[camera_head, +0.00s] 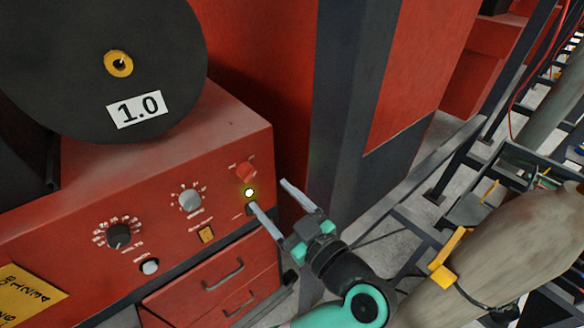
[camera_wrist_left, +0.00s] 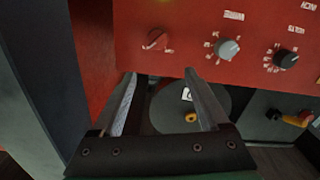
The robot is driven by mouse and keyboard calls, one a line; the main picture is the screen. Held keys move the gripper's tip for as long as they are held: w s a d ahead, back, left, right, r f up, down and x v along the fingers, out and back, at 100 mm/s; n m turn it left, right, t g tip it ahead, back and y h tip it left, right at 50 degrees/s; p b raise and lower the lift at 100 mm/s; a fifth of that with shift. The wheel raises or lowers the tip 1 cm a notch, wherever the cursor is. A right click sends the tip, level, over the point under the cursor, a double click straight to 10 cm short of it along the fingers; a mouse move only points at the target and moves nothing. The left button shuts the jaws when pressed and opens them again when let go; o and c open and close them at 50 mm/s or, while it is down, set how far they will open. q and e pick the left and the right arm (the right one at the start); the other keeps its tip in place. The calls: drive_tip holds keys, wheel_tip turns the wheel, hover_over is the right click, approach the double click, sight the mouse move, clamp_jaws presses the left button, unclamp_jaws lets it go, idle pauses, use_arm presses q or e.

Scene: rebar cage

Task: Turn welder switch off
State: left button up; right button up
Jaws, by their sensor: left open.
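The red rotary switch (camera_head: 246,170) is at the upper right of the red welder's front panel (camera_head: 75,250). The switch also shows in the left wrist view, upside down, as a red knob (camera_wrist_left: 156,40) turned at a slant. My left gripper (camera_head: 267,194) is open and empty, in front of the panel's right end, below and right of the switch. In the left wrist view its two fingers (camera_wrist_left: 160,74) point toward the panel with the switch beyond the tips, not between them. My right gripper is not in view.
A grey knob (camera_head: 190,199) and a black knob (camera_head: 118,236) sit left of the switch. A black spool (camera_head: 110,60) marked 1.0 stands above the panel. Drawers (camera_head: 215,275) are below. A dark post (camera_head: 350,110) rises right of the welder.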

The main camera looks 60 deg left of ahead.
sight(251, 178)
use_arm(q)
drive_tip(key=shift+m+t, duration=0.3)
drive_tip(key=shift+m, duration=0.1)
drive_tip(key=a+f, duration=0.1)
drive_tip(key=a, duration=0.5)
drive_tip(key=a+f, duration=0.1)
drive_tip(key=a, duration=0.3)
drive_tip(key=shift+s+a+f, duration=0.1)
drive_tip(key=shift+f, duration=0.2)
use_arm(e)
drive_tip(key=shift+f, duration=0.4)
use_arm(q)
clamp_jaws()
